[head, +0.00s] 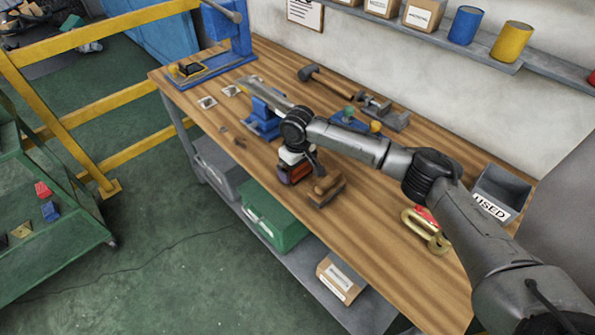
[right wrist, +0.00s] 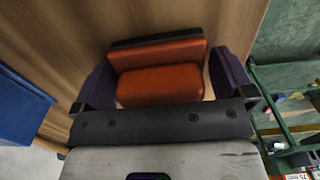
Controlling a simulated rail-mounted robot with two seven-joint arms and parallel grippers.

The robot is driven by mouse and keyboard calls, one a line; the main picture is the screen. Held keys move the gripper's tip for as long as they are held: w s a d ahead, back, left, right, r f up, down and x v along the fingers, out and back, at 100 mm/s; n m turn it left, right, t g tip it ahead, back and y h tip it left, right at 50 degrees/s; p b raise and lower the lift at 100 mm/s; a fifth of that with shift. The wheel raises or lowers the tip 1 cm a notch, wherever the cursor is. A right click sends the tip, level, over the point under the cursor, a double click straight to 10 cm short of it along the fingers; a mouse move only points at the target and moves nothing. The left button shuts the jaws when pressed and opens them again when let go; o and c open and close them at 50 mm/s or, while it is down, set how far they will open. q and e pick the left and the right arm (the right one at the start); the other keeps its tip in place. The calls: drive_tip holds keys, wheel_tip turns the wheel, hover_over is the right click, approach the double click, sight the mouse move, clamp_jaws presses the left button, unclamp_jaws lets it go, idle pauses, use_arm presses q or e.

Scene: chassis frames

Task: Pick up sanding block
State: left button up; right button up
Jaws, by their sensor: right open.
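The sanding block appears to be the orange-red block with a dark edge (right wrist: 160,82) in the right wrist view. In the head view it is a dark red shape (head: 296,173) on the workbench, partly hidden by my right gripper. My right gripper (head: 293,162) is over the block, pointing down. In the right wrist view the gripper (right wrist: 162,84) is open, with one dark finger at each side of the block. A narrow gap shows beside the block. My left gripper is in neither view.
A brown wooden tool (head: 326,192) lies close to the right of the block. A blue vise (head: 262,122) stands just behind left. A hammer (head: 325,82), a brass shackle-like part (head: 425,232) and a grey bin marked USED (head: 500,190) are also on the workbench (head: 395,270).

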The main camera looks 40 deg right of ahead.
drive_tip(key=shift+c, duration=0.4)
drive_tip(key=c, duration=0.7)
drive_tip(key=shift+r+p, duration=0.3)
drive_tip(key=shift+r, duration=0.35)
drive_tip(key=r, duration=0.1)
drive_tip(key=r+p, duration=0.1)
drive_tip(key=r, duration=0.1)
drive_tip(key=shift+s+d+r, duration=0.25)
drive_tip(key=shift+d, duration=0.05)
drive_tip(key=s+d+r+p, duration=0.3)
drive_tip(key=s+d+r, duration=0.3)
drive_tip(key=s+d, duration=0.1)
drive_tip(key=shift+s+d, duration=0.15)
drive_tip(key=shift+s, duration=0.4)
